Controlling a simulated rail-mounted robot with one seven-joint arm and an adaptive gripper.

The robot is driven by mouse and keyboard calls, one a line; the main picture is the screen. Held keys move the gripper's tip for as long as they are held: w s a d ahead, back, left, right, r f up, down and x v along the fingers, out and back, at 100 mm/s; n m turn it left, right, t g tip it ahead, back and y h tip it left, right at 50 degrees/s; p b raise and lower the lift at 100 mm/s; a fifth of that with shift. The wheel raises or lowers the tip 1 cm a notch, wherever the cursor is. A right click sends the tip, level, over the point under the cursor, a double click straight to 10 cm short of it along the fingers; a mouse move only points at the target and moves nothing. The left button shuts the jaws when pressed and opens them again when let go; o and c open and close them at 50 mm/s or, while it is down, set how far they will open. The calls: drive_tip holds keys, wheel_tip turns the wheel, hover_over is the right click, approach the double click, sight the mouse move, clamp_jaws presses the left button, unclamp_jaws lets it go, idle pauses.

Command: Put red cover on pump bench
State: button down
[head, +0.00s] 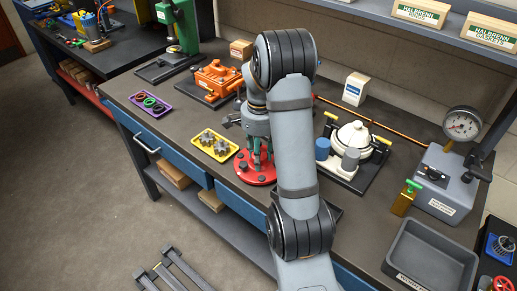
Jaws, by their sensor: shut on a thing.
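The red cover (243,174) is a round red plate with dark spots near its rim, in the middle of the workbench. My gripper (257,170) points down over it, shut on its raised middle part. The arm hides the cover's right side, and I cannot tell whether the cover touches the bench. An orange pump-like housing (216,79) sits on a dark plate at the bench's back left. The bench top (178,128) is dark, above blue drawers.
Left of the cover are a yellow tray (215,146) with gears and a purple tray (150,103) with rings. Right are a white domed unit (352,139), a grey bin (430,257) and a gauge unit (446,180). Some bare bench lies around the trays.

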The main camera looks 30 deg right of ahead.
drive_tip(key=shift+f, duration=0.4)
drive_tip(key=shift+f, duration=0.15)
drive_tip(key=c, duration=1.1)
unclamp_jaws()
wheel_tip(320, 180, up, 12)
drive_tip(key=shift+r+p, duration=0.15)
drive_tip(key=shift+p, duration=0.35)
